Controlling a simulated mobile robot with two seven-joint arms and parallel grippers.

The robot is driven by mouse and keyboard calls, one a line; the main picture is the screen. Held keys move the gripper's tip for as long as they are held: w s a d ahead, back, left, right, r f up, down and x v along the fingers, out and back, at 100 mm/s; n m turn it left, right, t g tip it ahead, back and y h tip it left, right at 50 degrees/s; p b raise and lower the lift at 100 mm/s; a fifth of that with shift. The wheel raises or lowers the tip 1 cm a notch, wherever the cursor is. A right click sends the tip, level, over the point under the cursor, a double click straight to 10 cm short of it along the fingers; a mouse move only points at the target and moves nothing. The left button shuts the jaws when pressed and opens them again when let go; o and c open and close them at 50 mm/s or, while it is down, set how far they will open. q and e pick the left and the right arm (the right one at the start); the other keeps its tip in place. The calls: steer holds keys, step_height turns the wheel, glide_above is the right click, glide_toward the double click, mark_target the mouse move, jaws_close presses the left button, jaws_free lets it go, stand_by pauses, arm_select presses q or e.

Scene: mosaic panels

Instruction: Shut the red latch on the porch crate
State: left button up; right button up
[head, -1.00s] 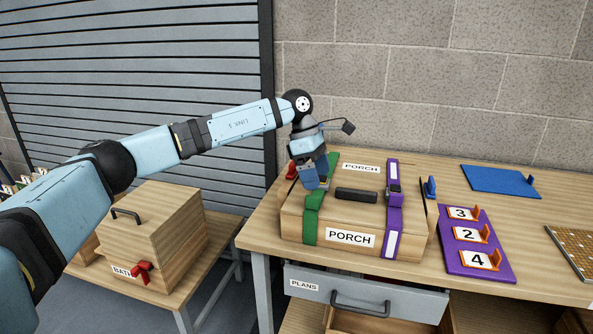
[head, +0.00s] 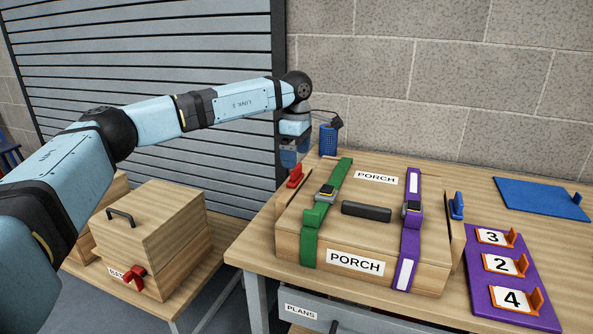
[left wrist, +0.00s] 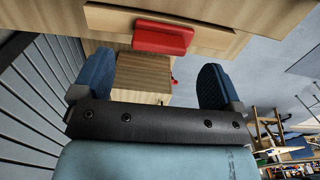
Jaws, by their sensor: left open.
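The porch crate (head: 290,250) is a wooden box with PORCH labels on its lid and front. Its red latch (head: 295,176) sticks up at the crate's left end. In the left wrist view the red latch (left wrist: 162,37) lies beyond the fingertips, against wood. My left gripper (head: 289,160) hangs just above and behind the latch in the head view, apart from it as far as I can tell. In the left wrist view its two blue fingers (left wrist: 155,65) are wide apart with nothing between them. My right gripper is out of view.
A green strap (head: 310,243) and a purple strap (head: 408,247) cross the crate, either side of a black handle (head: 366,211). A blue latch (head: 457,206) is at its right end. A blue mesh cup (head: 328,140) stands behind. A lower wooden box (head: 165,225) is at left.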

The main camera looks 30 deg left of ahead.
mark_target(296, 175)
arm_select(q)
steer(key=shift+f, duration=2.3)
steer(key=c, duration=0.9)
